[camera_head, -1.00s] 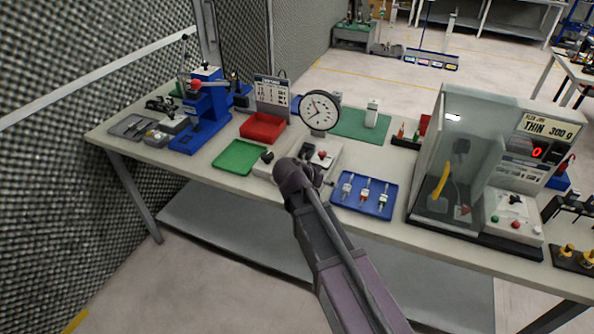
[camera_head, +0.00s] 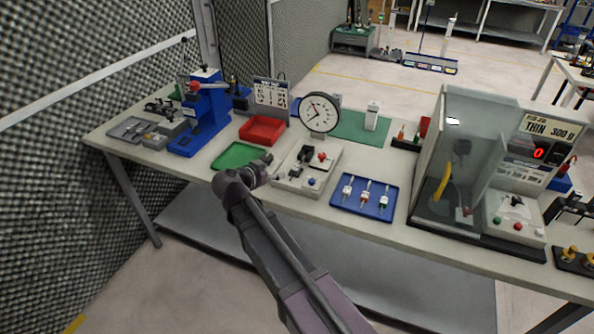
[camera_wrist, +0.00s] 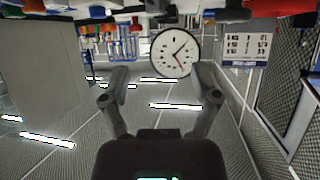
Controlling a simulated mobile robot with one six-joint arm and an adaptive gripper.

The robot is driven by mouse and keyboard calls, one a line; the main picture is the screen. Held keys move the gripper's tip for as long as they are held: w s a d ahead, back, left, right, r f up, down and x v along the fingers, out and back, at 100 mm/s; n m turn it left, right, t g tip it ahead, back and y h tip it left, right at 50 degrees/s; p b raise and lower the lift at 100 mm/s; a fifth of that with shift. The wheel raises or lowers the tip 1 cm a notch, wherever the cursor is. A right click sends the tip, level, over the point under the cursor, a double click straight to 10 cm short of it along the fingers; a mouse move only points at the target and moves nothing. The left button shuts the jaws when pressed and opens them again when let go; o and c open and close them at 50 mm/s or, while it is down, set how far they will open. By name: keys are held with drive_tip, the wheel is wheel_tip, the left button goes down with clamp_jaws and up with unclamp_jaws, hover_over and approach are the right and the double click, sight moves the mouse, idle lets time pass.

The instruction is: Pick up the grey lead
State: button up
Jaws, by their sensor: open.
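Several leads or probes lie in a blue tray (camera_head: 345,207) at the front of the bench. The left one (camera_head: 347,188) looks pale with a bluish part, the middle one (camera_head: 365,192) has a red part, and the right one (camera_head: 384,196) has a green part. I cannot tell which is the grey lead. My gripper (camera_head: 265,164) is left of the tray, beside the green tray and the grey test box, apart from the leads. In the wrist view my gripper (camera_wrist: 163,78) is open and empty.
A round dial gauge (camera_head: 319,112) stands behind the grey test box (camera_head: 305,182). A green tray (camera_head: 232,157), a red tray (camera_head: 263,130) and a blue press (camera_head: 207,105) are to the left. A clear-walled tester (camera_head: 450,175) stands right of the blue tray.

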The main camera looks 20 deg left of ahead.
drive_tip(key=b, duration=0.4)
approach(297, 166)
drive_tip(key=x, duration=0.3)
drive_tip(key=shift+w+a, duration=0.1)
drive_tip(key=shift+w, duration=0.25)
drive_tip(key=shift+w+f, duration=0.1)
drive_tip(key=shift+w, duration=0.3)
drive_tip(key=shift+w+f, duration=0.1)
drive_tip(key=b+x, duration=0.1)
drive_tip(key=x, duration=0.1)
drive_tip(key=b+x, duration=0.1)
drive_tip(key=x, duration=0.1)
drive_tip(key=shift+d+f, duration=0.25)
drive_tip(key=shift+w+d+f, duration=0.15)
drive_tip(key=shift+w+d, duration=0.05)
drive_tip(key=shift+w, duration=0.1)
drive_tip(key=shift+c, duration=0.2)
clamp_jaws()
